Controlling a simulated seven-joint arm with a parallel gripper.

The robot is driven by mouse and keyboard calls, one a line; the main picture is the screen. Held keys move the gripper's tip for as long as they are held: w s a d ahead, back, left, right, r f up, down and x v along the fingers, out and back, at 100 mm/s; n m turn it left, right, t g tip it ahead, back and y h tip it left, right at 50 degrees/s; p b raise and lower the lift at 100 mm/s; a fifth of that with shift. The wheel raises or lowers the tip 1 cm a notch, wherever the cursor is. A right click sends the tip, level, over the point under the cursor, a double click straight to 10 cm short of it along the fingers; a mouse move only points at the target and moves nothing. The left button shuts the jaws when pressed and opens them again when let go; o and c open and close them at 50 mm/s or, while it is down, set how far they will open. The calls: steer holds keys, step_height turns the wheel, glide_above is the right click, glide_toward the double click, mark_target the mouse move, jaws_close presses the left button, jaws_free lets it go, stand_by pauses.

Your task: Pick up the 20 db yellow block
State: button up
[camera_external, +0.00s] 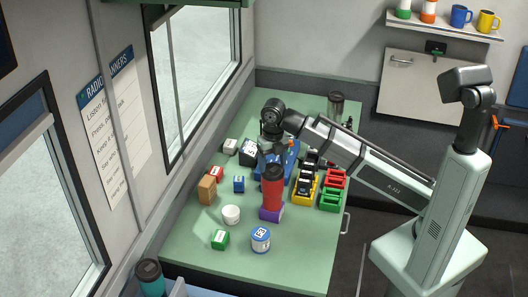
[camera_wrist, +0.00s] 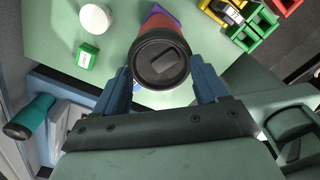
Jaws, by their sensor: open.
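I cannot pick out a yellow block marked 20 dB in either view; the only yellow thing on the bench is a tray (camera_external: 300,199) with dark items in it, also in the wrist view (camera_wrist: 216,14). My gripper (camera_external: 272,155) is over the bench, pointing down, with its jaws open and nothing gripped. In the wrist view its two blue fingers (camera_wrist: 165,88) stand wide apart. A red tumbler (camera_external: 273,190) with a black lid (camera_wrist: 160,62) shows between and beyond them; I cannot tell its height gap to the fingers.
A purple block (camera_external: 270,214) is at the tumbler's foot. Red (camera_external: 334,179) and green trays (camera_external: 331,200) stand right. A white cup (camera_external: 231,214), green block (camera_external: 220,239), blue-white can (camera_external: 261,240), blue block (camera_external: 239,184) and brown block (camera_external: 207,190) stand left and front.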

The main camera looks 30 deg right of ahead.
steer(key=shift+c, duration=0.8)
steer(key=shift+w+d, duration=0.15)
steer(key=shift+w, duration=0.05)
steer(key=w+d+f+m, duration=0.3)
steer(key=w+d, duration=0.7)
steer(key=d, duration=0.5)
steer(key=w+d+f+m, duration=0.25)
steer(key=w+d, duration=0.65)
steer(key=d, duration=0.5)
steer(key=w+d+f+m, duration=0.1)
steer(key=d+f, duration=0.1)
steer(key=d, duration=0.5)
steer(key=w+d+f+m, duration=0.1)
steer(key=w+d+f, duration=0.1)
steer(key=d, duration=0.5)
steer(key=shift+n, duration=0.25)
steer(key=f, duration=0.7)
steer(key=shift+s+a+f, duration=0.2)
steer(key=shift+a+f, duration=0.1)
steer(key=shift+w+a+f, duration=0.1)
steer(key=shift+f, duration=1.25)
steer(key=shift+w+a+f, duration=0.1)
steer(key=shift+f, duration=1.2)
